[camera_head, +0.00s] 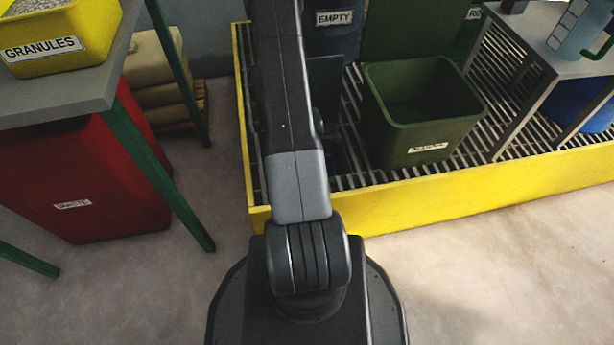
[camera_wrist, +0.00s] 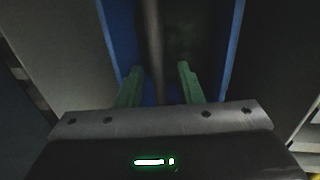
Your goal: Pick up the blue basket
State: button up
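In the wrist view my gripper (camera_wrist: 159,72) has its two green fingers apart, with no contact visible between them. A blue-walled container (camera_wrist: 232,45), which looks like the blue basket, lies beyond, with blue sides left and right and a dark inside. A grey-brown bar (camera_wrist: 154,40) runs lengthwise across the container and appears in the gap between the fingers. Whether it is the handle, and how deep the fingers reach, I cannot tell. In the head view my gripper is out of sight beyond my arm.
A yellow-edged grated platform (camera_head: 480,200) holds a green bin (camera_head: 425,115) and a small grey table (camera_head: 540,45). A blue container (camera_head: 580,105) shows partly under that table. At left a red bin (camera_head: 80,190) stands under a bench (camera_head: 75,95) with a yellow granules bin (camera_head: 60,35).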

grip_shut()
jog(key=shift+r, duration=0.1)
